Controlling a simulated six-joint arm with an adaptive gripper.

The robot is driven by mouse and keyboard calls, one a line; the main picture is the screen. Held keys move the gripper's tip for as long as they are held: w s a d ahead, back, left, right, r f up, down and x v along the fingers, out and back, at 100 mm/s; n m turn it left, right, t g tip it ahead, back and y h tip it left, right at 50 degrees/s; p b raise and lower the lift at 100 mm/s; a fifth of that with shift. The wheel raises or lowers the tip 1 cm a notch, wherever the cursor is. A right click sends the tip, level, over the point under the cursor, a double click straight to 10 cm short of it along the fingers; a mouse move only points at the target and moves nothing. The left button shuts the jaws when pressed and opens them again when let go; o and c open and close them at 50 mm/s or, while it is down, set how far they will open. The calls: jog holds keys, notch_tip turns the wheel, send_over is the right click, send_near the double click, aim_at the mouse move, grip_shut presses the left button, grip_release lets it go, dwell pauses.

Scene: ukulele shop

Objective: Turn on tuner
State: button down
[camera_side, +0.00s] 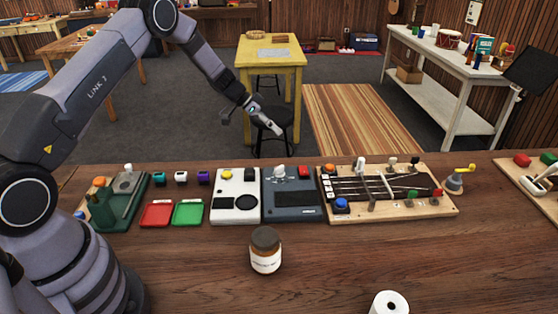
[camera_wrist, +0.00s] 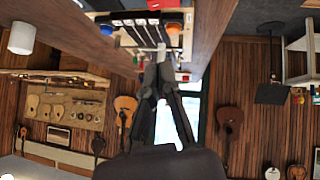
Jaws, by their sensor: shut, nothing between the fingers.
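A dark blue-grey box (camera_side: 292,207) with a dark blank display (camera_side: 294,199), a pale knob or switch (camera_side: 279,172) and a red button (camera_side: 303,171) sits mid-bench; it looks like the tuner, though its label is too small to read. A white box (camera_side: 236,204) with a yellow button and black dial stands against its left side. My gripper (camera_side: 270,124) is shut and empty, raised in the air above and beyond the bench's far edge, apart from both boxes. The wrist view shows its fingers (camera_wrist: 163,72) together with nothing held.
A wooden board (camera_side: 425,209) with a fretboard, levers and coloured buttons is right of the dark box. A brown-lidded jar (camera_side: 265,252) and a white roll (camera_side: 389,304) stand in front. Red (camera_side: 156,214) and green (camera_side: 188,213) trays lie left. The front bench is otherwise mostly clear.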

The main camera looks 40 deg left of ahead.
send_over(306, 172)
jog(key=a, duration=0.2)
notch_tip(306, 172, down, 7)
jog(key=shift+s+f, duration=0.1)
jog(key=shift+s+d+f, duration=0.1)
jog(key=shift+s+f, duration=0.05)
jog(key=shift+f, duration=0.45)
jog(key=shift+s+d+f, duration=0.1)
jog(key=shift+s+f, duration=0.05)
jog(key=shift+f, duration=0.4)
jog(key=shift+s+f, duration=0.1)
jog(key=shift+f, duration=0.45)
jog(key=shift+s+d+f, duration=0.15)
jog(key=shift+d+f, duration=0.05)
jog(key=shift+f, duration=0.2)
jog(key=shift+a, duration=0.1)
